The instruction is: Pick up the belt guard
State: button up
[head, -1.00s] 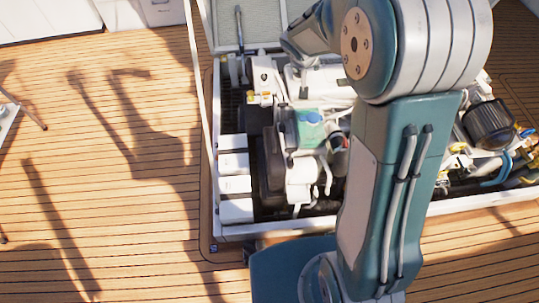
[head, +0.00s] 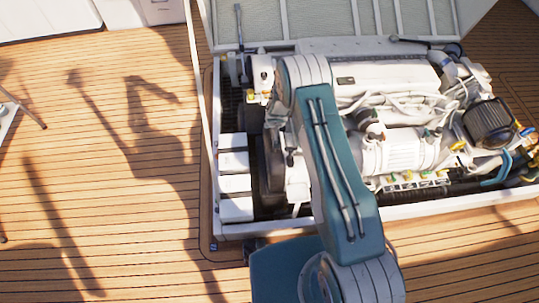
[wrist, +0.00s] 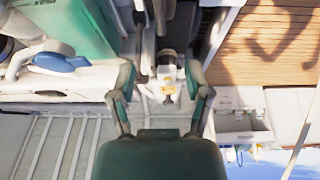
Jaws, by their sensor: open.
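A dark rounded cover at the left end of the engine in the head view, which looks like the belt guard (head: 271,168), stands upright and is partly hidden by my arm. I cannot clearly pick it out in the wrist view. My gripper (wrist: 160,76) is open and empty in the wrist view, its two fingers spread. Beyond the fingers is a white fitting (wrist: 166,62) with a dark top and a yellow part. In the head view my gripper is hidden behind my arm.
The white engine (head: 400,85) fills the hatch, with hoses and a black filter (head: 489,122) at right. White boxes (head: 234,185) line the left side. The raised ribbed lid (head: 330,20) stands behind. The wooden deck (head: 100,200) at left is clear. A teal block (wrist: 75,28) is close in the wrist view.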

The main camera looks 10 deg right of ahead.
aim_at(273, 135)
jog(key=f, duration=0.3)
jog(key=shift+s+a, duration=0.3)
jog(key=shift+x, duration=2.55)
jog(key=shift+d+x, duration=0.15)
jog(key=shift+x, duration=0.8)
jog(key=shift+d+x, duration=0.15)
jog(key=shift+x, duration=0.8)
jog(key=shift+w+f, duration=0.2)
jog(key=shift+f, duration=0.45)
grip_shut()
